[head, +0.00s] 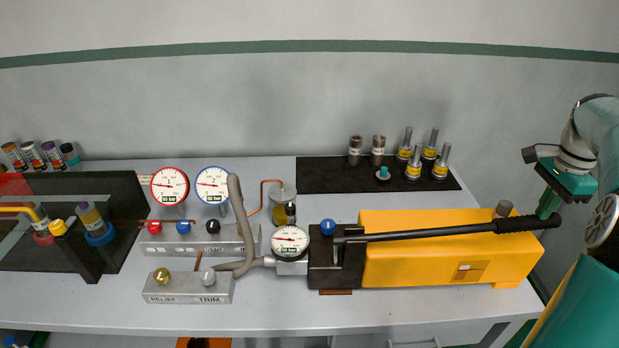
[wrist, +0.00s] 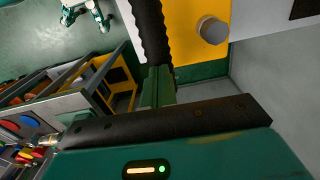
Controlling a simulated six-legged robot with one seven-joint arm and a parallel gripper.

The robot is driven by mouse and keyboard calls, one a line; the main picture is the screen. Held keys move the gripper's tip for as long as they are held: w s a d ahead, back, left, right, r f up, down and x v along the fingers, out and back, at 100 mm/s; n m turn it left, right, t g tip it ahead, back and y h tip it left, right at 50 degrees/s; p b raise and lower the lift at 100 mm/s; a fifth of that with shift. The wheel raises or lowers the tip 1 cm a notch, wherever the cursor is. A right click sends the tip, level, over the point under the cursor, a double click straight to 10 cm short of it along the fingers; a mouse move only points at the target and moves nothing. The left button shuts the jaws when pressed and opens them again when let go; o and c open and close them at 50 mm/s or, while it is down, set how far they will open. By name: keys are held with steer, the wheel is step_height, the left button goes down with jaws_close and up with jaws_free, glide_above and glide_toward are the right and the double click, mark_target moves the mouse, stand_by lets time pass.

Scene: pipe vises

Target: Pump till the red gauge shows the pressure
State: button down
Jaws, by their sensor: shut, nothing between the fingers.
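The red-rimmed gauge (head: 169,186) stands upright at the left of the bench; its needle points left, its scale too small to read. The yellow hand pump (head: 400,262) lies at the right, with a long black lever (head: 430,234) nearly level above it. The lever's ribbed grip (head: 520,224) is at its right end. My gripper (head: 547,212) is shut, its green fingers pointing down just over the grip's outer end. In the wrist view the fingers (wrist: 158,82) are together by the end of the ribbed grip (wrist: 152,30); I cannot tell whether they touch it.
A blue-rimmed gauge (head: 212,185) stands beside the red one, above a valve block (head: 200,240). A small gauge (head: 291,242) sits at the pump's left end. A relief block (head: 188,288) is in front. Metal fittings (head: 415,162) stand on a black mat (head: 330,176) behind the pump.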

steer(key=shift+a+r, duration=0.2)
steer(key=shift+r, duration=1.5)
step_height(320, 180, up, 7)
steer(key=a, duration=0.2)
steer(key=shift+d+f, duration=0.25)
steer(key=shift+f, duration=0.7)
steer(key=shift+d+f, duration=0.2)
steer(key=shift+f, duration=0.75)
steer(key=shift+d+f, duration=0.25)
steer(key=shift+f, duration=0.7)
steer(key=shift+d+f, duration=0.2)
steer(key=shift+f, duration=0.55)
steer(key=shift+d+f, duration=0.15)
steer(key=shift+f, duration=0.65)
steer(key=shift+d+f, duration=0.2)
steer(key=shift+f, duration=0.65)
